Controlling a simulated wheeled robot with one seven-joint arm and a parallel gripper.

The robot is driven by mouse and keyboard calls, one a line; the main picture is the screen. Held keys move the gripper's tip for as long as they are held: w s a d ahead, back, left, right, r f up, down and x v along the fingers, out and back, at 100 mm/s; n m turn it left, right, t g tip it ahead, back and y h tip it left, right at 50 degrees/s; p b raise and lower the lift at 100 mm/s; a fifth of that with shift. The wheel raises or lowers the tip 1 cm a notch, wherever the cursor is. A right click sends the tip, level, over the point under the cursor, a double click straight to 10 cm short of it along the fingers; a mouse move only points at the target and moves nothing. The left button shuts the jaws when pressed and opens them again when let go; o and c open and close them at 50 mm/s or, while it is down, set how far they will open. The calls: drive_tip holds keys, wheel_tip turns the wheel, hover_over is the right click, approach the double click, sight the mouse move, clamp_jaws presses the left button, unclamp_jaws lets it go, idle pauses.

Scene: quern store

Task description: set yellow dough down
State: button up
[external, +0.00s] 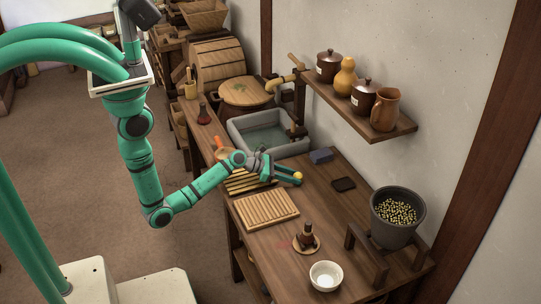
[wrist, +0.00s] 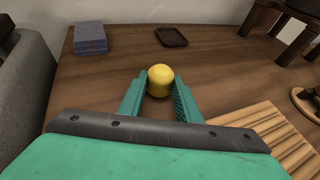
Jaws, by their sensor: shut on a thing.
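The yellow dough (wrist: 160,80) is a small rounded lump between the fingertips of my gripper (wrist: 160,97) in the wrist view. My gripper is shut on it. In the external view the dough (external: 298,176) shows at the tip of my gripper (external: 296,179), over the wooden counter (external: 335,210). I cannot tell whether the dough touches the counter or is held just above it.
A blue block (external: 321,156) and a dark square tray (external: 343,184) lie beyond my gripper. A slatted wooden board (external: 267,210) is nearer the front. A stone basin (external: 240,126) stands to the left. A white bowl (external: 326,276) and a dark pot (external: 391,232) are to the right.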

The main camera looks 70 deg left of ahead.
drive_tip(key=o, duration=1.1)
drive_tip(key=shift+c, duration=0.2)
drive_tip(key=shift+r, duration=0.1)
drive_tip(key=v, duration=1.2)
drive_tip(key=shift+a+r, duration=0.1)
